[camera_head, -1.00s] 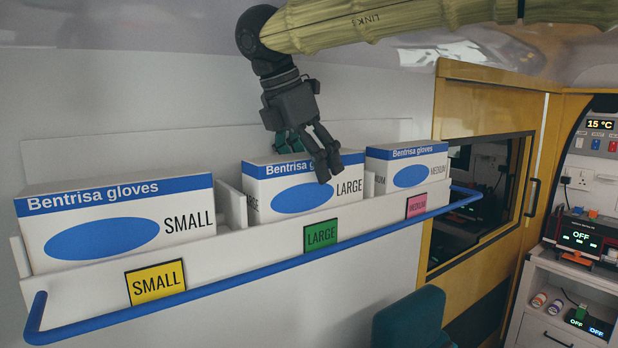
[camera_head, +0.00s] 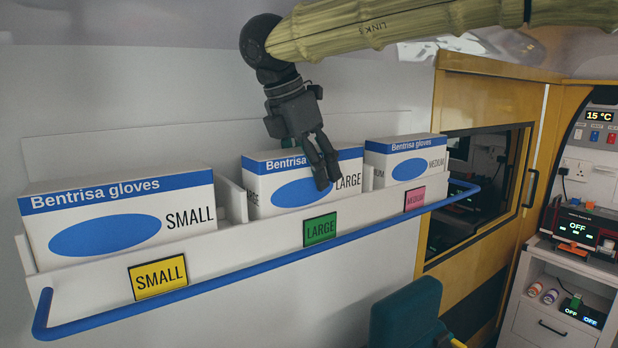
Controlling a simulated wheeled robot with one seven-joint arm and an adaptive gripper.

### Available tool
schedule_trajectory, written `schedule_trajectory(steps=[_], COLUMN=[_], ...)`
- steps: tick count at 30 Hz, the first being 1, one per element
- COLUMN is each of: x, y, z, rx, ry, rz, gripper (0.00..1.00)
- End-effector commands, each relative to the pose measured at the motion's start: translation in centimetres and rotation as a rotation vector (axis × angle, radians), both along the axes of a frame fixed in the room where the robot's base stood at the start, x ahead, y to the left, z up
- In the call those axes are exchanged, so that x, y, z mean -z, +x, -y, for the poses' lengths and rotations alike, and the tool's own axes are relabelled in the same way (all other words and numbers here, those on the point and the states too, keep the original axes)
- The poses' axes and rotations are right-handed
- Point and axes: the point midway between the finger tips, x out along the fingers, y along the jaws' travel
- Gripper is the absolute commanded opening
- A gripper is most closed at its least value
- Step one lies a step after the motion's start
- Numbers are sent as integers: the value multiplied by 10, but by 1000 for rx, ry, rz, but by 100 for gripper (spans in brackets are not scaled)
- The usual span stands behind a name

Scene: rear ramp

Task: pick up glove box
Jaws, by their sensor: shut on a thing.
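Three white and blue glove boxes stand in a white wall rack. The small box (camera_head: 105,235) is at the left, the large box (camera_head: 290,196) in the middle and the medium box (camera_head: 408,168) at the right. My gripper (camera_head: 318,172) reaches down from above onto the large box and is shut on it. One finger lies over its front face, between the blue oval and the word LARGE. The other finger is mostly hidden behind or above the box top. The large box still sits in its compartment, its lower part behind the rack front.
The rack front (camera_head: 240,242) carries yellow, green and pink labels. A blue rail (camera_head: 260,257) runs along it. A teal seat (camera_head: 405,315) stands below at the right. A yellow-framed window (camera_head: 470,195) and a cabinet with devices are further right. Free room lies above the boxes.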

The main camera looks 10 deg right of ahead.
Motion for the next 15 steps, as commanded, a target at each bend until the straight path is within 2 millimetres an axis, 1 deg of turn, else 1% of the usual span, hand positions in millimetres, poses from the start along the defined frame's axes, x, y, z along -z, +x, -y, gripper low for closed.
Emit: schedule_trajectory(steps=[4, 8, 11, 15], x=[-1, -11, -25, -51], y=[0, 1, 1, 0], z=[0, 0, -1, -1], rx=[1, 2, 2, 1], ry=[-1, -1, 0, 0], rz=[1, 3, 4, 5], gripper=[14, 14, 14, 14])
